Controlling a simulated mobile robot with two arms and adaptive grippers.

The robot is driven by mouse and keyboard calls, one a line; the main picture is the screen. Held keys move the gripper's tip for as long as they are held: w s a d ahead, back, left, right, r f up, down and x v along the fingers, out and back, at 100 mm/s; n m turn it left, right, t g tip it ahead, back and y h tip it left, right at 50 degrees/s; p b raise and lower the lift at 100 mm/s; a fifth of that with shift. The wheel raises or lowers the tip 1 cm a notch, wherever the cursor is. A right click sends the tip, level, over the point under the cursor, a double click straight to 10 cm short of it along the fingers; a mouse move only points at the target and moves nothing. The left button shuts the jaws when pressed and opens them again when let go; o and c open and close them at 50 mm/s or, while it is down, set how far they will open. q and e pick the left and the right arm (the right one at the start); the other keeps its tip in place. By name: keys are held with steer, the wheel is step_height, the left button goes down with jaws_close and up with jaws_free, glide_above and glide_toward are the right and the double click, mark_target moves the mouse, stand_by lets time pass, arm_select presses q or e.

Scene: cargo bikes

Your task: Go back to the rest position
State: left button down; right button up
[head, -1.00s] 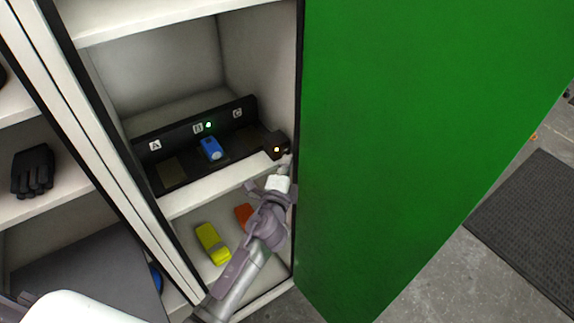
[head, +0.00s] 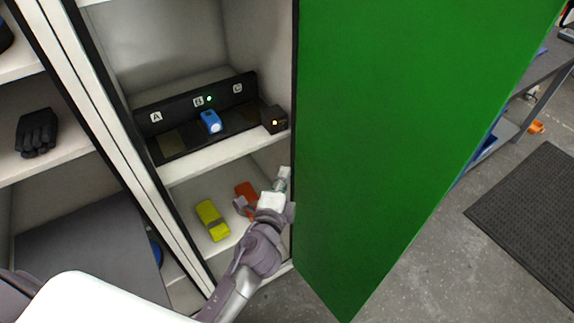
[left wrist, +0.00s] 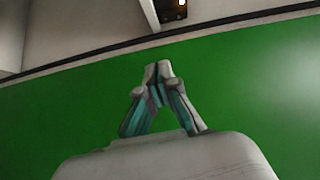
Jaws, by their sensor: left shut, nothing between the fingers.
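My left gripper (head: 283,178) is shut and empty in the head view, in front of the cabinet's lower compartment and close to the open green door (head: 400,120). In the left wrist view its fingertips (left wrist: 158,72) meet, with the green door (left wrist: 50,120) behind them. A blue device (head: 210,122) sits in slot B of a black dock (head: 175,143) on the shelf above, under a green light. A black box (head: 273,119) with an orange light stands at the dock's right end; it shows partly at the top of the left wrist view (left wrist: 170,10). My right gripper is not in view.
A yellow device (head: 212,220) and an orange-red one (head: 245,196), partly hidden by my arm, lie in the lower compartment. A black glove (head: 37,132) lies on the left shelf. The open door bounds the space on the right. A dark mat (head: 530,210) lies beyond it.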

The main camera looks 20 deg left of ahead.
arm_select(q)
steer(key=shift+s+a+f, duration=0.1)
steer(key=shift+s, duration=0.25)
stand_by(0.3)
steer(key=s+f+n+g+h, duration=0.1)
steer(key=s+f+n+g, duration=0.4)
steer(key=f, duration=1.1)
steer(key=s+f+g, duration=0.3)
steer(key=s+f, duration=0.3)
steer(key=f, duration=1)
steer(key=s+a+f+n+g, duration=0.2)
steer(key=s+f, duration=0.4)
steer(key=s, duration=0.5)
steer(key=s+a+f+n+g, duration=0.3)
steer(key=s+f, duration=0.4)
steer(key=s, duration=0.3)
steer(key=s+a+f+n+g, duration=0.2)
steer(key=s+f, duration=0.4)
steer(key=s, duration=0.5)
steer(key=shift+s+a+f+n+g, duration=0.35)
steer(key=shift+n+g, duration=0.35)
steer(key=shift+n, duration=0.4)
